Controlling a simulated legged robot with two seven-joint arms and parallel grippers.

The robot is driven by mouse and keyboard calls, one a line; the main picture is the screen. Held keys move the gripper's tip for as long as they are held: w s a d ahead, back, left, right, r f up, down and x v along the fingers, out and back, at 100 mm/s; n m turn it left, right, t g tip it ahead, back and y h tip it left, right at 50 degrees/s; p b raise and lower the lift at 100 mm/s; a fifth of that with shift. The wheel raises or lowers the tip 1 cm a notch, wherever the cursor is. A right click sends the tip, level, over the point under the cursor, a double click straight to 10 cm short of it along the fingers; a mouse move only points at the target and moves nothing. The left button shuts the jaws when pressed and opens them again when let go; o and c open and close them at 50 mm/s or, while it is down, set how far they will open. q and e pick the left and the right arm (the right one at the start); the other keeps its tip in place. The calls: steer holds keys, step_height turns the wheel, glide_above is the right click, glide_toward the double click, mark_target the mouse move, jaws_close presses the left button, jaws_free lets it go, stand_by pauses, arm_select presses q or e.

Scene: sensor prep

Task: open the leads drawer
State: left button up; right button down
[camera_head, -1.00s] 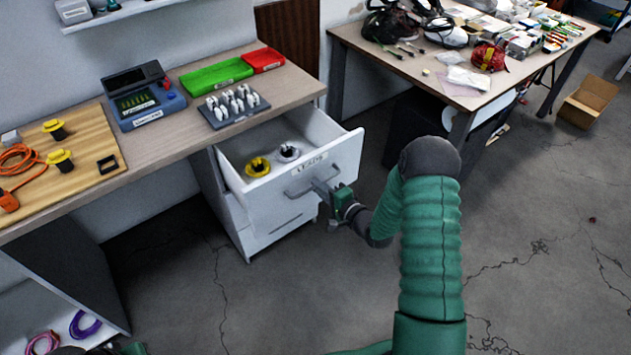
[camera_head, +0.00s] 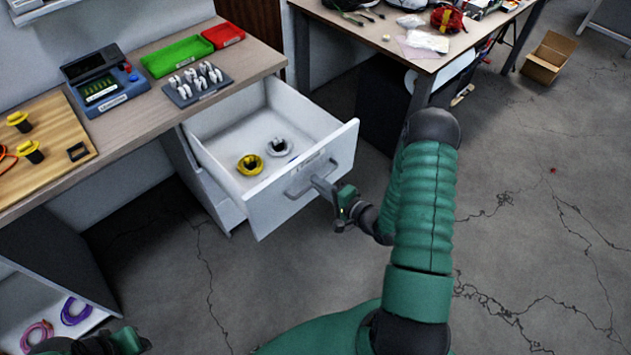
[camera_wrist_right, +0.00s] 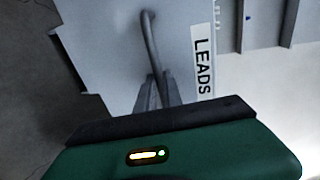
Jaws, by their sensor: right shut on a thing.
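In the right wrist view the handle (camera_wrist_right: 151,40) runs up beside the LEADS label (camera_wrist_right: 203,66). My right gripper (camera_head: 322,186) is shut on this handle; its fingers (camera_wrist_right: 153,92) close around the bar. My left gripper (camera_head: 100,343) shows only partly at the bottom left edge, away from the drawer, and its fingers cannot be made out.
The bench top (camera_head: 150,135) holds a blue device (camera_head: 105,85), a green tray (camera_head: 178,57), a red tray (camera_head: 223,35) and a grey rack (camera_head: 198,88). A second table (camera_head: 385,38) stands at the back right. The floor before the drawer is clear.

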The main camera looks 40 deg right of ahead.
steer(key=shift+d+r+h, duration=0.1)
steer(key=shift+d+h, duration=0.2)
steer(key=shift+d, duration=0.15)
steer(key=c, duration=1.6)
jaws_free()
arm_select(q)
steer(key=shift+d+r, duration=0.1)
steer(key=shift+d, duration=0.35)
arm_select(e)
steer(key=shift+o, duration=0.5)
steer(key=shift+d+f, duration=0.1)
steer(key=shift+f, duration=0.1)
